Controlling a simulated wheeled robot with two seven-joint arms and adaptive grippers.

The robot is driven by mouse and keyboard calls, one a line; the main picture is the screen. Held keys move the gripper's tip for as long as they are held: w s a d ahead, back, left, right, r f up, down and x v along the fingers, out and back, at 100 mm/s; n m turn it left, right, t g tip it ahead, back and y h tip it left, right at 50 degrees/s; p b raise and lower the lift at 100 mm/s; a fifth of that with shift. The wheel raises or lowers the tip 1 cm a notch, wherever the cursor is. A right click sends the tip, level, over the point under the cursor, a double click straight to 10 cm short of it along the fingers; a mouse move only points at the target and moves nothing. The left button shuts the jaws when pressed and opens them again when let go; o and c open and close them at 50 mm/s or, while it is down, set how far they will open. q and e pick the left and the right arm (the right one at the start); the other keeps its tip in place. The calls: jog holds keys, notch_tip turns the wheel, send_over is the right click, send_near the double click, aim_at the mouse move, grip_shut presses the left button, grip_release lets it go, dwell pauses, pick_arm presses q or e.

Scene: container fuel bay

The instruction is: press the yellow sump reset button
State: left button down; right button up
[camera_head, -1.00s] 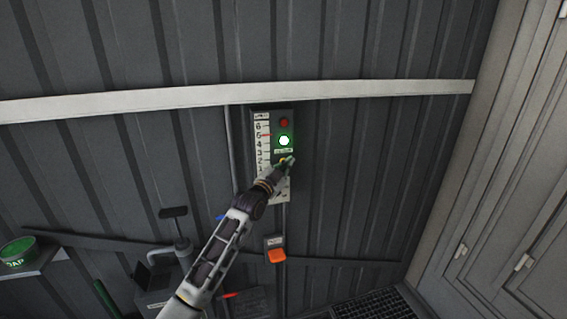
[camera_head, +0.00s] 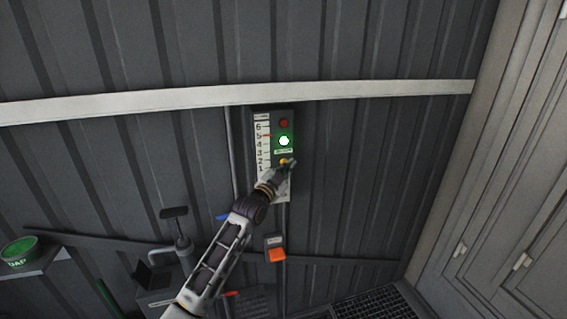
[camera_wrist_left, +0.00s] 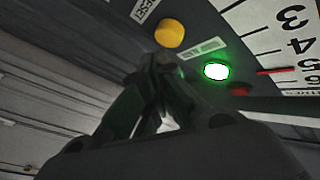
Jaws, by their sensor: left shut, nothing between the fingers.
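The yellow sump reset button (camera_head: 283,161) is on the wall panel (camera_head: 286,113), below a lit green lamp (camera_head: 284,141) and a dark red lamp (camera_head: 284,123). In the left wrist view the yellow button (camera_wrist_left: 170,33) shows whole, just beyond my fingertips, with the lit green lamp (camera_wrist_left: 215,71) to its right. My left gripper (camera_head: 290,164) is shut and empty in front of the panel, close to the button. A gap seems to show between fingertips and button in the wrist view (camera_wrist_left: 160,62). My right gripper is not in view.
A numbered scale (camera_head: 262,145) runs down the panel's left side. A pale rail (camera_head: 180,99) crosses the wall above. A green tin (camera_head: 18,252) is far left; pale doors (camera_head: 490,210) are at right.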

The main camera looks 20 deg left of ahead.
pick_arm(q)
jog(key=s+d+p, duration=0.2)
jog(key=s+d, duration=0.1)
jog(key=s, duration=0.2)
jog(key=shift+d+p, duration=0.2)
jog(key=shift+p, duration=0.2)
dwell(0.9)
jog(key=shift+n, duration=0.4)
